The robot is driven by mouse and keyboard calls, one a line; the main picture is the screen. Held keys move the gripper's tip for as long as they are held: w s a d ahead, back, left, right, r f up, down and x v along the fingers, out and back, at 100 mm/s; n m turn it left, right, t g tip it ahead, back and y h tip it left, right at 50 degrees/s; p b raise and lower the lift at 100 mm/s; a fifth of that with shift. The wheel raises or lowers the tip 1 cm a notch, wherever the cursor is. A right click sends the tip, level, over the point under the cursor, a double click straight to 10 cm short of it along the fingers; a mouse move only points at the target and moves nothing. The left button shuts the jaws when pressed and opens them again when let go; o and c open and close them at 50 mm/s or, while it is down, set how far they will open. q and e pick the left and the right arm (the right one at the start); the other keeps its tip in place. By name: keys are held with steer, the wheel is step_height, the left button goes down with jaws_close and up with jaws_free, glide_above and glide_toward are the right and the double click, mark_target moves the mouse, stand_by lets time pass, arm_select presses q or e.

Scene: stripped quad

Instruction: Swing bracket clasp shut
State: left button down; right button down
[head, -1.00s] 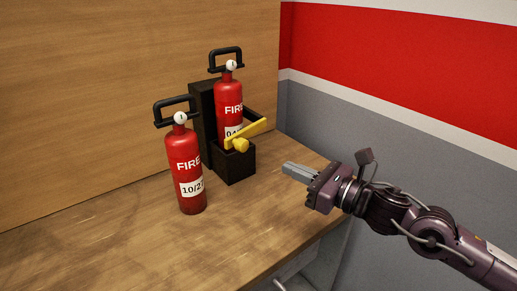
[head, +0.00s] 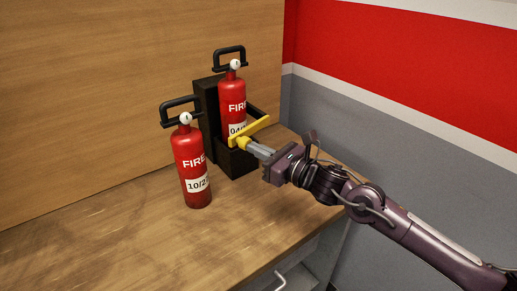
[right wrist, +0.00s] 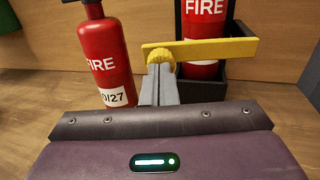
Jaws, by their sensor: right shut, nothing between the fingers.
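The black bracket (head: 238,163) stands on the wooden bench and holds a red fire extinguisher (head: 232,96) upright. Its yellow clasp (head: 254,128) lies across the front of that extinguisher, tilted up to the right in the head view. It also shows in the right wrist view (right wrist: 215,51), with a round yellow knob (right wrist: 161,61). My right gripper (head: 252,147) is shut and empty, its fingertips at the knob. In the right wrist view the fingertips (right wrist: 160,75) overlap the knob's lower edge; I cannot tell whether they touch. My left gripper is not in view.
A second red extinguisher (head: 192,170) stands free on the bench (head: 120,235), left of the bracket and near my right fingers. A wooden panel (head: 110,80) rises behind. The bench front is clear, with a drawer handle (head: 280,281) below its edge.

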mark_target(244, 147)
steer(key=a+t+h+b, duration=0.1)
steer(key=b, duration=0.1)
steer(key=w+a+m+b, duration=0.1)
steer(key=a+b, duration=0.1)
steer(key=shift+a+f+m+t+h+b, duration=0.2)
steer(key=shift+m+t+h+b, duration=0.1)
steer(key=shift+t+h, duration=0.1)
steer(key=shift+w+a+r, duration=0.1)
steer(key=shift+a+r, duration=0.05)
steer(key=shift+r, duration=0.15)
